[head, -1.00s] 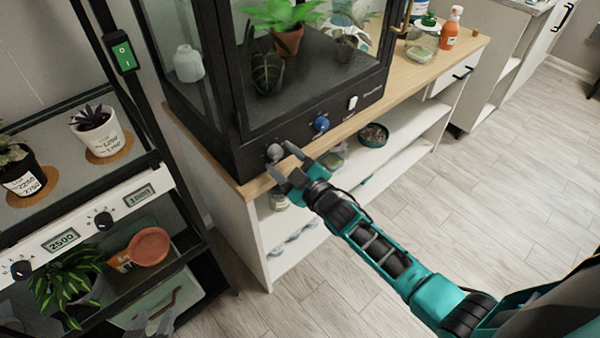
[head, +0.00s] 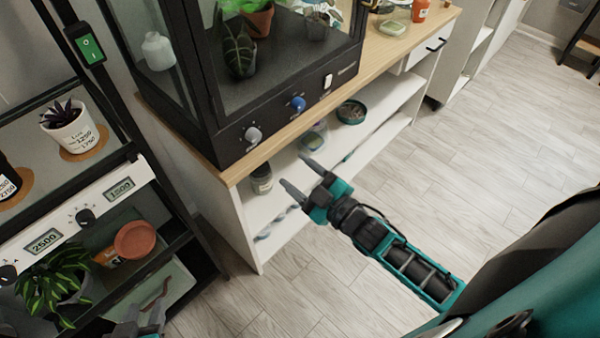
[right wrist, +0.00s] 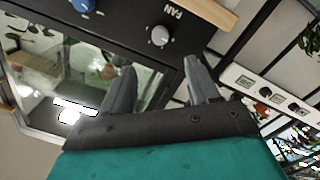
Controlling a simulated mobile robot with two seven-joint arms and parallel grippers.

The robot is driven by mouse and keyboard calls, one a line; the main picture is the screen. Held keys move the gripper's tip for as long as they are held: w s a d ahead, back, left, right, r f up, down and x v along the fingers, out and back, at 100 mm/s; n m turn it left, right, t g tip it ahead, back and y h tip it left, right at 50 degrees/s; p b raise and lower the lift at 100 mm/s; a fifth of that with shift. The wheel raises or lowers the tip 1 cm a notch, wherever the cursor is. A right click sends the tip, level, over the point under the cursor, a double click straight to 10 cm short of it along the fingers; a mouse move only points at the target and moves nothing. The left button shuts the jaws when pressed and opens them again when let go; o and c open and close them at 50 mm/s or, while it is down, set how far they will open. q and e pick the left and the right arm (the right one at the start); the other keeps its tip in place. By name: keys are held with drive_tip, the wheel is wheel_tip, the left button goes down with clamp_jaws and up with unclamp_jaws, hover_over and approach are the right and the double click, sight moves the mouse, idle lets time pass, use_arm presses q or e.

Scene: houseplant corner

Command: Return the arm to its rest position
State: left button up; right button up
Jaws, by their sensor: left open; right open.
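My right gripper (head: 296,172) is open and empty, in front of the white shelf unit and below the glass cabinet's control panel. It is clear of the grey knob (head: 253,134). In the right wrist view its two fingers (right wrist: 158,82) are spread, with the grey knob (right wrist: 159,36), labelled FAN, beyond them. My right arm (head: 400,262) reaches in from the lower right. My left gripper (head: 138,326) shows only partly at the bottom edge, low in front of the black rack; it is open, and much of it is cut off.
The black-framed glass cabinet (head: 285,128) stands on a wooden top (head: 232,172). A blue knob (head: 298,103) and white switch (head: 327,81) are on its panel. A black plant rack (head: 128,156) stands at left. Jars and a bowl (head: 351,112) sit on the shelf. Floor (head: 450,190) at right is clear.

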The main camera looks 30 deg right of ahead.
idle(0.3)
drive_tip(key=s+a+f+m+g+h, duration=0.1)
drive_tip(key=s+f+m+g, duration=0.2)
drive_tip(key=s, duration=0.2)
drive_tip(key=s+f+m+g+h, duration=0.2)
drive_tip(key=s+f+m+g, duration=0.1)
drive_tip(key=s, duration=0.3)
drive_tip(key=shift+s+a+m, duration=0.25)
drive_tip(key=shift+a+m, duration=0.15)
drive_tip(key=shift+m, duration=0.4)
